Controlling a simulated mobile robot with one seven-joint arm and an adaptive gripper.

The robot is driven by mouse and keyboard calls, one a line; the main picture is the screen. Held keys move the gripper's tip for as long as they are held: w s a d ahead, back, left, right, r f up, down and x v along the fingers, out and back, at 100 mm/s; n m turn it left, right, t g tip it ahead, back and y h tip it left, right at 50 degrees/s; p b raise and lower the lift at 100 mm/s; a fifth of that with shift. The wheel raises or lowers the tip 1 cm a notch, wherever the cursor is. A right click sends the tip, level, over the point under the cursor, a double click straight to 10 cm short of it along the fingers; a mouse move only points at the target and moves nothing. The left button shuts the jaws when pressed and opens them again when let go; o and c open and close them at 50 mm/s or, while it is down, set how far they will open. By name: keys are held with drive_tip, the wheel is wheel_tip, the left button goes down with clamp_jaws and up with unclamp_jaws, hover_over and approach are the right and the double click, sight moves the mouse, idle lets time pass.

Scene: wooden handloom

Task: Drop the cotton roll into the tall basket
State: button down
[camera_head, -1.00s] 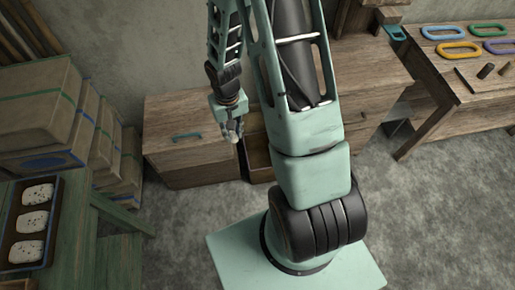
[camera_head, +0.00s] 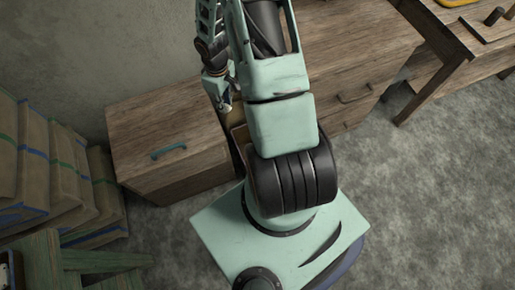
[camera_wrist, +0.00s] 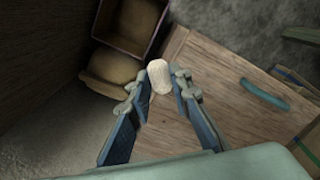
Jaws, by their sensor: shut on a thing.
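My gripper (camera_wrist: 160,85) is shut on the cotton roll (camera_wrist: 158,76), a small pale roll held between the fingertips in the wrist view. In the head view my gripper (camera_head: 224,104) hangs by the inner edge of the low wooden cabinet; the roll is too small there to make out clearly. In the wrist view an open box-like compartment (camera_wrist: 161,19) and a tan rounded thing (camera_wrist: 112,66) lie up and left of the roll, apart from it. I cannot tell whether either is the tall basket.
Tan packages (camera_head: 60,175) line the left wall. A green stand (camera_head: 95,262) is at the lower left. Grey floor is open at right.

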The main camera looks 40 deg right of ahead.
drive_tip(key=s+d+f+n+b, duration=0.1)
drive_tip(key=d+f+n+b, duration=0.1)
drive_tip(key=d+f+b, duration=0.2)
drive_tip(key=s+d+f+n+b, duration=0.1)
drive_tip(key=d+f+n+b, duration=0.2)
drive_tip(key=f+b, duration=0.7)
drive_tip(key=s+d+f+n+b, duration=0.1)
drive_tip(key=d+f+b, duration=0.6)
drive_tip(key=f, duration=1.2)
drive_tip(key=shift+s+d+f+n, duration=0.15)
drive_tip(key=shift+s+f+n, duration=0.1)
drive_tip(key=shift+n, duration=0.65)
drive_tip(key=c, duration=1.7)
unclamp_jaws()
drive_tip(key=shift+r, duration=0.15)
wheel_tip(320, 180, up, 12)
drive_tip(key=shift+f, duration=0.1)
